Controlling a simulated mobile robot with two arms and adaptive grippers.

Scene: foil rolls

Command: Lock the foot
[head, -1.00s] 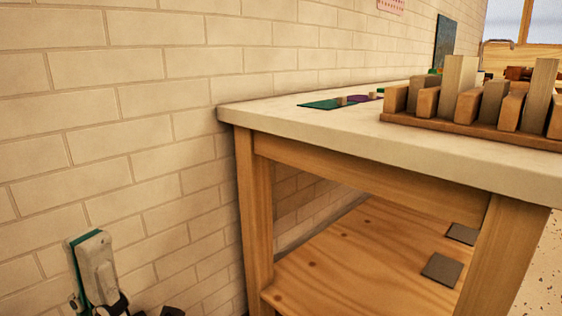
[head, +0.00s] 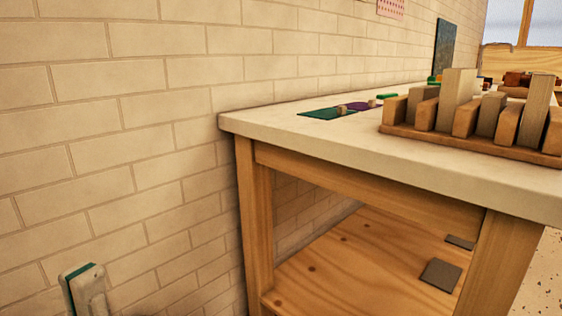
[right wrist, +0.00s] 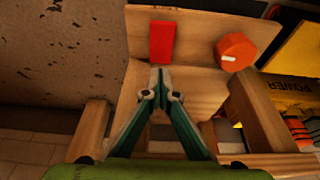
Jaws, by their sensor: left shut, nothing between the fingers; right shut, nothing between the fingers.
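In the right wrist view my right gripper (right wrist: 160,82) is shut and empty, its green fingers meeting at the tips. Just beyond the tips, a red block-like part (right wrist: 162,42) stands against a wooden panel (right wrist: 195,22). I cannot tell whether the fingertips touch it. An orange-red knob (right wrist: 236,51) with a white mark is to the right of the red part. No part is clearly recognisable as the foot.
A pale-topped workbench (head: 300,133) with a lower shelf stands right of the wall. A wooden rack (head: 470,140) of blocks sits on it. In the right wrist view, a wooden box (right wrist: 258,112) and yellow parts marked POWER (right wrist: 293,88) are close on the right.

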